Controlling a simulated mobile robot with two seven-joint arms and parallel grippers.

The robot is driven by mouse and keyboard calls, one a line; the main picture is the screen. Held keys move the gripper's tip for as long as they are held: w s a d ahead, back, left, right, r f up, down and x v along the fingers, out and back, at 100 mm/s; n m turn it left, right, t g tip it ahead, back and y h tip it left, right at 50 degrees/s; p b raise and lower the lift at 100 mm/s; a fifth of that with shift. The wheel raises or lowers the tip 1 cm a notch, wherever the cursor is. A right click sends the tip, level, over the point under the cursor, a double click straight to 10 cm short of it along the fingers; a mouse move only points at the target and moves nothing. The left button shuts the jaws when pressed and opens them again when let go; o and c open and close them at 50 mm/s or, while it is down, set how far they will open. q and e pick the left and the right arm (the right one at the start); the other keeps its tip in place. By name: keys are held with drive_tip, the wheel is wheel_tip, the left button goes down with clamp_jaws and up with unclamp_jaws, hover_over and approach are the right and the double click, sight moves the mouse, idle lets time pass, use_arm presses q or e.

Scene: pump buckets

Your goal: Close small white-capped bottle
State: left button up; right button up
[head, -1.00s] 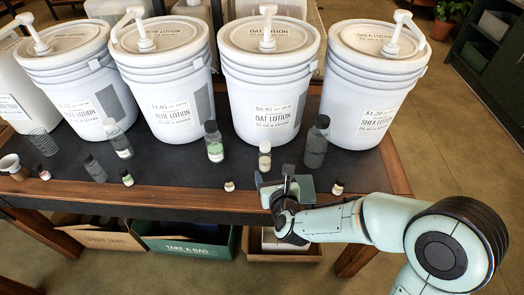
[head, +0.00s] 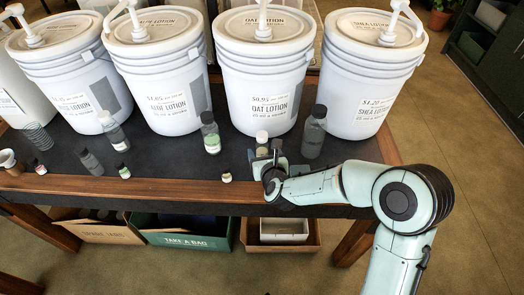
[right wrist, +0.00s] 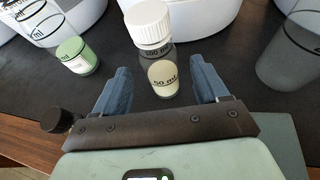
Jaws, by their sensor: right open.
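The small white-capped bottle (head: 262,146) stands upright on the dark table mat in front of the oat lotion bucket. In the right wrist view the bottle (right wrist: 163,72) is clear, with pale liquid at its bottom and a ribbed white cap (right wrist: 148,22) sitting on its top. I cannot tell whether the cap is tight. My right gripper (head: 265,160) is low over the mat at the bottle's near side. In the right wrist view its open blue fingers (right wrist: 162,88) point at the bottle from either side, with gaps on both sides. My left gripper is not in view.
A dark-capped bottle with green liquid (head: 210,134) stands to the left, and a dark bottle (head: 314,132) close to the right. A small jar (head: 227,175) is near the front edge. White pump buckets (head: 266,80) line the back.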

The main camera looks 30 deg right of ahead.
sight(261, 146)
drive_tip(key=shift+x, duration=2.65)
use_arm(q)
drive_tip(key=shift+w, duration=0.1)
use_arm(e)
drive_tip(key=shift+c, duration=0.3)
drive_tip(key=c, duration=1.1)
use_arm(q)
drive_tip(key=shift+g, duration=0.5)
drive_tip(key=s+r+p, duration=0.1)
drive_tip(key=p, duration=0.1)
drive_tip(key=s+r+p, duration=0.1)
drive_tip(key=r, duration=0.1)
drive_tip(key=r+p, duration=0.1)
drive_tip(key=p, duration=0.1)
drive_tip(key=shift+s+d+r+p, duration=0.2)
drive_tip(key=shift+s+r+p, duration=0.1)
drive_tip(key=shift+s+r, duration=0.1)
use_arm(e)
wheel_tip(261, 146, up, 20)
